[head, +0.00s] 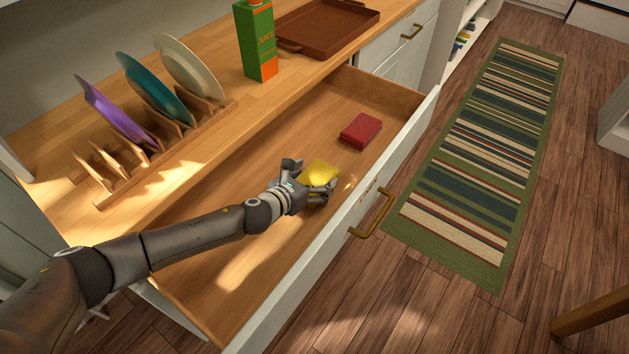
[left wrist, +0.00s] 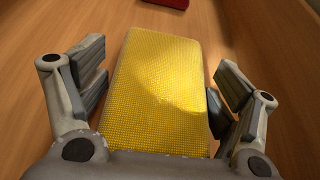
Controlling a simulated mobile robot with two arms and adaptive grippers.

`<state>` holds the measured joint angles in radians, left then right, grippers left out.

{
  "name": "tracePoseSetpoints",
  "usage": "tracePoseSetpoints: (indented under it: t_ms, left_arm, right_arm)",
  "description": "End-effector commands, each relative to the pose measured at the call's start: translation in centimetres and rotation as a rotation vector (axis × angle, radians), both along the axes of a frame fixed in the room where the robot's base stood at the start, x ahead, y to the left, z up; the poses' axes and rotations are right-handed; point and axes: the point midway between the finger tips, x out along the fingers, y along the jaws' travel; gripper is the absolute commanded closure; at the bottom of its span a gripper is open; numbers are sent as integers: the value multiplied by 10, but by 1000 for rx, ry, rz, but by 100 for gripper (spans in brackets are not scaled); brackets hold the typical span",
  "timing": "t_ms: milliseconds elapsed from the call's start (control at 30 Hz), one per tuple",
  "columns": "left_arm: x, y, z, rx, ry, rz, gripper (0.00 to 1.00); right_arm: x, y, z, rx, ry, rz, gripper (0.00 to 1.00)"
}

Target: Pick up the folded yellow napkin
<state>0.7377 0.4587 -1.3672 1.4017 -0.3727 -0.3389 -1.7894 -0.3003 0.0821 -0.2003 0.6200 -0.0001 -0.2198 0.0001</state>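The folded yellow napkin (head: 320,175) lies in the open drawer. My left gripper (head: 308,181) is down in the drawer at the napkin, with one finger on either side. In the left wrist view the napkin (left wrist: 160,90) lies lengthwise between the open fingers of the left gripper (left wrist: 160,88). A gap shows at the left finger; the right finger is close to the napkin's edge, and I cannot tell whether it touches. My right gripper is not in view.
A folded red cloth (head: 360,130) lies farther back in the drawer (head: 240,250). The drawer's front wall with a brass handle (head: 372,213) is close to the gripper. On the counter stand a plate rack (head: 165,160), a green carton (head: 257,42) and a brown tray (head: 330,22).

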Motion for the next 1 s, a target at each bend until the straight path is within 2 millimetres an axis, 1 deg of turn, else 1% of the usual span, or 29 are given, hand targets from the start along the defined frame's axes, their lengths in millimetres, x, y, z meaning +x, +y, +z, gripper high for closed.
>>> tracePoseSetpoints:
  t_ms: [100,367,467,567,800,900,1000]
  left_arm:
    - [0,0,0,0,0,0,40]
    - [0,0,0,0,0,0,41]
    - [0,0,4,0,-1,0,41]
    - [1,1,17,0,-4,0,41]
    - [1,0,67,0,-5,-2,43]
    - [0,0,83,1,-5,-2,44]
    - [1,0,94,1,-3,0,44]
  right_arm:
    - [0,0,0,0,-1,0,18]
    - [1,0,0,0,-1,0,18]
    - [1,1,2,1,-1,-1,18]
    - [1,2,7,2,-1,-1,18]
    - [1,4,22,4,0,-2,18]
    - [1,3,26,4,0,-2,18]
    - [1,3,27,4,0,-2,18]
